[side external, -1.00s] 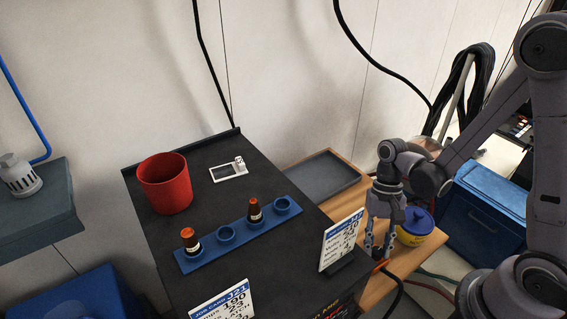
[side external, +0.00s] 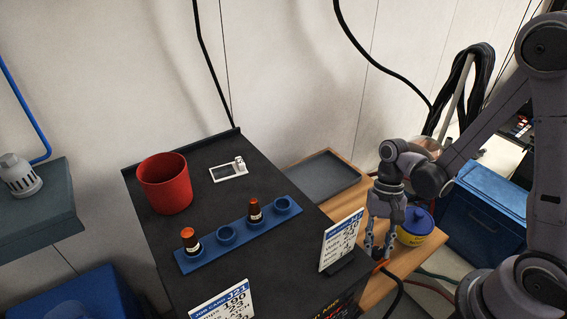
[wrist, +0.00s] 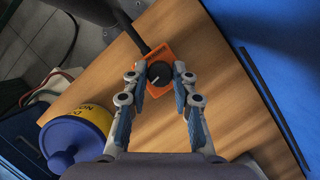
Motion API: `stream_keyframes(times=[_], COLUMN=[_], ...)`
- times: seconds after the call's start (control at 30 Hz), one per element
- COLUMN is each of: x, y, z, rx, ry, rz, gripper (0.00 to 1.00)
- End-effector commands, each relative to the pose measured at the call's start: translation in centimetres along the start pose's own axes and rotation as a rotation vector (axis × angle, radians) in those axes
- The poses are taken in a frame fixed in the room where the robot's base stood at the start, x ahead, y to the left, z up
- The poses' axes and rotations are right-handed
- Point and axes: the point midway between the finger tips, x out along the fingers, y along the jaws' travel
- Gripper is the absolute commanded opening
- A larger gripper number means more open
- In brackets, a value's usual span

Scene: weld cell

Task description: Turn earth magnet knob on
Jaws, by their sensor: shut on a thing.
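The earth magnet is an orange block with a round black knob (wrist: 159,73) on top, marked with a pale pointer line. It lies on the wooden bench, with a black cable leaving it. In the wrist view, my gripper (wrist: 160,71) points down at it, its two fingertips on either side of the knob and shut on it. The pointer line slants towards the lower left. In the side view, my gripper (side external: 378,257) is low over the bench, and only a bit of the orange magnet (side external: 382,264) shows; the knob is hidden by the fingers.
A yellow tub with a blue lid (side external: 416,226) stands close beside my gripper. A grey tray (side external: 322,176) lies further back on the bench. A dark cabinet bears a red cup (side external: 165,184), a blue rack (side external: 207,256) with bottles, and a white job card (side external: 341,240) near my gripper.

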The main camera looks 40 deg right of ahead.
Motion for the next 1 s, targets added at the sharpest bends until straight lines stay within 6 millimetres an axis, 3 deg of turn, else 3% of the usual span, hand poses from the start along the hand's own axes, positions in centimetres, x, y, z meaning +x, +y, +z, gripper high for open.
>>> stream_keyframes(times=[0.67,0.7,0.77,1.0], x=[0.02,0.02,0.02,0.01], y=[0.01,0.01,0.00,0.00], z=[0.01,0.01,0.01,0.00], rx=[0.000,0.000,0.000,0.001], ry=[0.000,0.000,0.000,0.000], rz=[0.000,0.000,0.000,0.000], gripper=[0.00,0.32,0.49,0.49])
